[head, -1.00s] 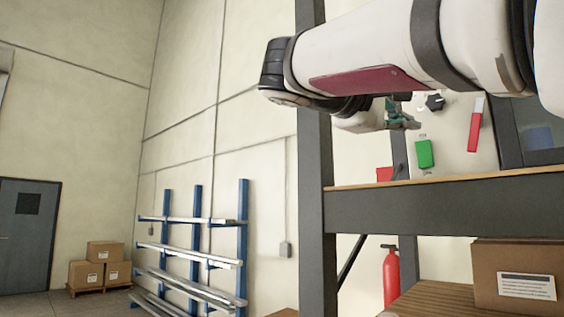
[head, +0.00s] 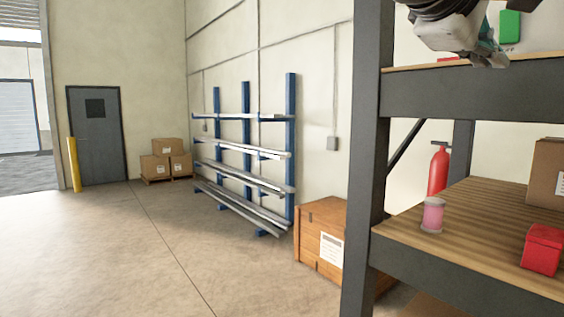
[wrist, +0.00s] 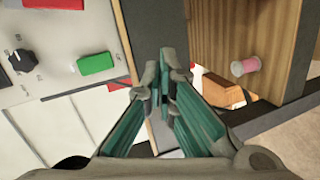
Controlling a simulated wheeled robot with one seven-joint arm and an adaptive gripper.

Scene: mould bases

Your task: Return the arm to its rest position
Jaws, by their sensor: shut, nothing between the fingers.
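My gripper (wrist: 164,85) is shut and empty, its teal fingers together in the middle of the wrist view. In the head view my gripper (head: 492,58) shows at the top right, in front of the upper beam of the shelf rack (head: 470,95). The rest of my arm is mostly cut off by the top edge of the head view. In the wrist view the fingertips lie over the dark shelf beam, between a pale panel (wrist: 60,50) and the lower wooden shelf (wrist: 275,50).
A pink spool (head: 432,215), a red box (head: 542,248) and a cardboard box (head: 547,172) are on the lower shelf. The rack's dark post (head: 366,150) stands left of my gripper. A wooden crate (head: 322,232) is beyond it. The floor at left is clear.

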